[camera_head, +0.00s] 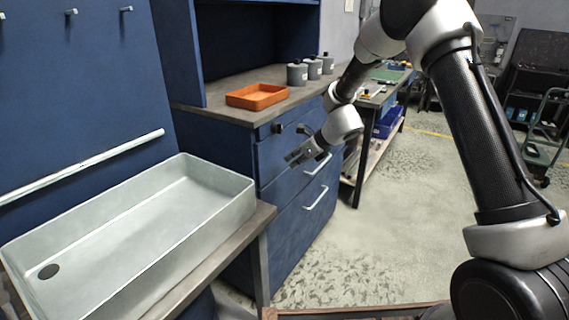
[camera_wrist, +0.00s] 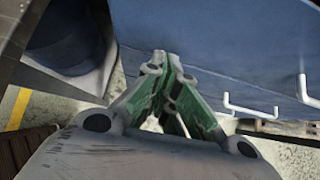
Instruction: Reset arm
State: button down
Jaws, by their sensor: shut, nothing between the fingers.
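My gripper (camera_head: 292,158) hangs in front of the blue drawer cabinet (camera_head: 285,222) in the head view, at the height of its upper drawers. The arm reaches in from the right, bent at the elbow. In the wrist view the fingers of my gripper (camera_wrist: 160,58) meet at their tips, with nothing between them. Blue drawer fronts with white handles (camera_wrist: 303,92) show beyond the fingers in that view. No bracket can be made out in either view.
An orange tray (camera_head: 257,97) and several grey canisters (camera_head: 297,74) stand on the cabinet's counter. A pale metal sink (camera_head: 225,205) is at the left. A workbench (camera_head: 362,135) stands behind the arm. Speckled floor (camera_head: 385,225) is open in the middle; a green cart (camera_head: 545,130) is far right.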

jog(key=s+d+r+n+h, duration=0.2)
jog(key=s+d+r+n, duration=0.5)
jog(key=s+d, duration=0.3)
jog(key=s+d+r+n+h, duration=0.3)
jog(key=s+d+r+n, duration=0.5)
jog(key=s, duration=0.9)
jog(key=s+d+r+n+h, duration=0.2)
jog(key=s+d+r+n, duration=0.6)
jog(key=s+d, duration=0.5)
jog(key=shift+s+d+n+g, duration=0.3)
jog(key=shift+s+n, duration=0.45)
jog(key=shift+n, duration=0.15)
